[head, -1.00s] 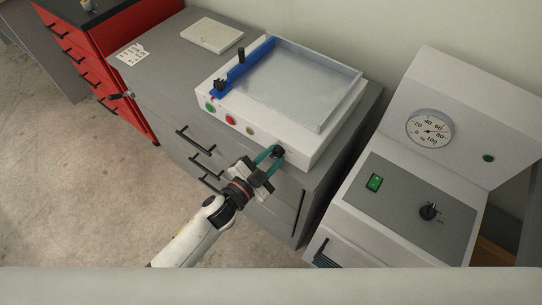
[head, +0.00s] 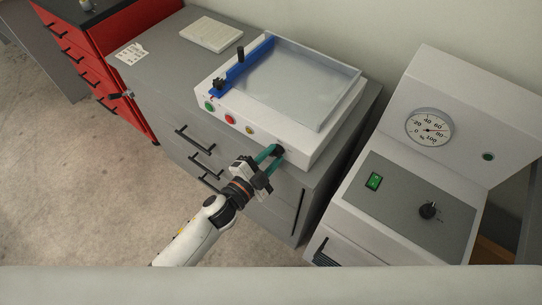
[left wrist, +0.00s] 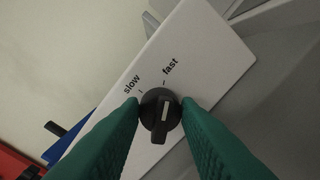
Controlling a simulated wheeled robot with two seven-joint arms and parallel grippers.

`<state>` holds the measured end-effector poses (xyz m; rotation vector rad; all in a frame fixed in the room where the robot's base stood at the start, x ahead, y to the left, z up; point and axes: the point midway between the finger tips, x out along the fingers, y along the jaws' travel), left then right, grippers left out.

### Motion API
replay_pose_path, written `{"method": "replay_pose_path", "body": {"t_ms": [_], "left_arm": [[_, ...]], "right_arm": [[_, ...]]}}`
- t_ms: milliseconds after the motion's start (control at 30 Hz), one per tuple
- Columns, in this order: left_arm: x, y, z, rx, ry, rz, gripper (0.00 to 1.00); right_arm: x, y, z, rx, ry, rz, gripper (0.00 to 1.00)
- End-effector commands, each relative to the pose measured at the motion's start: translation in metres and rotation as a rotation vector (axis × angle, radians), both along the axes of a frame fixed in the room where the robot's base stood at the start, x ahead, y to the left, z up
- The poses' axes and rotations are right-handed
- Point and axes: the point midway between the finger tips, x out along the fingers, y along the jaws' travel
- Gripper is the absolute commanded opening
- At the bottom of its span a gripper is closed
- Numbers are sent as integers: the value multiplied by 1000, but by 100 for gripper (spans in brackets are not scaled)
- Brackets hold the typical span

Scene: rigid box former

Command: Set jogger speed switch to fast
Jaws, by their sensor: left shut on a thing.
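The jogger speed switch (left wrist: 160,112) is a black knob with a white pointer line, on the white front of the jogger (head: 315,150). In the left wrist view, "slow" and "fast" labels are printed above it, each with a small tick. The pointer line aims up, roughly in line with the tick under "fast". My left gripper (head: 278,151) is shut on the knob, with a green finger on each side in the left wrist view (left wrist: 160,107). In the head view the fingers partly hide the knob. My right gripper is not in view.
The jogger has a clear tray and a blue bar (head: 240,68), and stands on a grey drawer cabinet (head: 160,85). A machine with a gauge (head: 429,127), green switch and black knob (head: 428,210) stands at right. Red drawers (head: 75,50) stand far left.

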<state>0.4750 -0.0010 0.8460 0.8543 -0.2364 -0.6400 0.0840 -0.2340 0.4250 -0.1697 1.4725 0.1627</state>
Motion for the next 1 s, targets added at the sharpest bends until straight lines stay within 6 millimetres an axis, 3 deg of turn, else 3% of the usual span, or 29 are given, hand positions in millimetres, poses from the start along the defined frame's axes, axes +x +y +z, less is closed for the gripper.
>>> {"method": "replay_pose_path", "body": {"t_ms": [33, 167, 533, 1000], "left_arm": [[0, 0, 0, 2, -1, -1, 32], [0, 0, 0, 1, 0, -1, 51], [-6, 5, -1, 1, 1, 0, 51], [-78, 59, 2, 3, 3, -1, 51]], "right_arm": [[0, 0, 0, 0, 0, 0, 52], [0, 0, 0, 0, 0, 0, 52], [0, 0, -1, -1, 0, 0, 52], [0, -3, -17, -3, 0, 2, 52]]}}
